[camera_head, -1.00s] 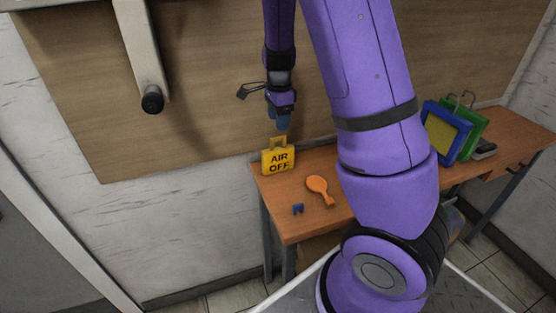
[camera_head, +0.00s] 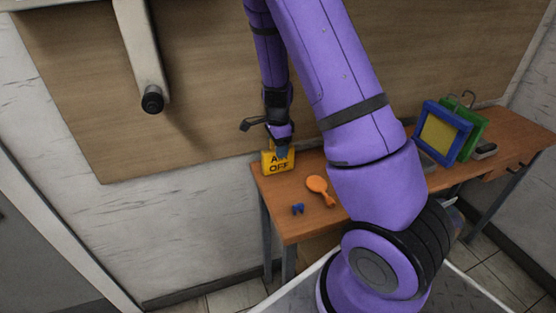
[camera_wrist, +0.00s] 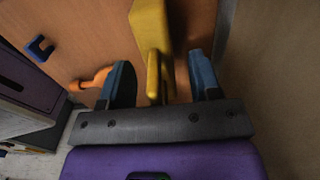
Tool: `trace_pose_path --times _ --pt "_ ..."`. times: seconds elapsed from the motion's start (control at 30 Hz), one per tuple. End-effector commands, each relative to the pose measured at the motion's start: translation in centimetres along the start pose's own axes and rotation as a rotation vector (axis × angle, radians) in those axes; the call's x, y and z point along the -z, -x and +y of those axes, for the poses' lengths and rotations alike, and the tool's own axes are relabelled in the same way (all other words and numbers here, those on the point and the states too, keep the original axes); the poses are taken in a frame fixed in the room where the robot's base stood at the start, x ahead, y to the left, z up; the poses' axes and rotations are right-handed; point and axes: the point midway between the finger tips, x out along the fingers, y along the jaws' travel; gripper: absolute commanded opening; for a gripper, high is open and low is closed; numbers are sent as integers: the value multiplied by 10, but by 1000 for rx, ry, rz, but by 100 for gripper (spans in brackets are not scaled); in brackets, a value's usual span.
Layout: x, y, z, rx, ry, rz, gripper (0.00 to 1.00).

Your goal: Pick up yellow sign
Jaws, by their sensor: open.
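My gripper (camera_wrist: 163,85) is open there, with one finger on each side of the handle and a visible gap on both sides. Whether a finger touches the sign's body is unclear.
An orange paddle-shaped thing (camera_head: 317,184) and a small blue piece (camera_head: 298,209) lie on the table (camera_head: 283,226) near the sign. Blue and green frames (camera_head: 442,134) stand farther right. A wooden board (camera_head: 200,85) covers the wall behind.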

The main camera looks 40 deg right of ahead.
Motion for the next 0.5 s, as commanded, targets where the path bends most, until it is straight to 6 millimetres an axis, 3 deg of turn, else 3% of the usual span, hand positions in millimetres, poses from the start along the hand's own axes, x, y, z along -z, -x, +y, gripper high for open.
trace_pose_path --times 0.27,0.5 --pt "0 -5 0 1 1 0 57" --pt "0 -5 0 1 1 0 2"
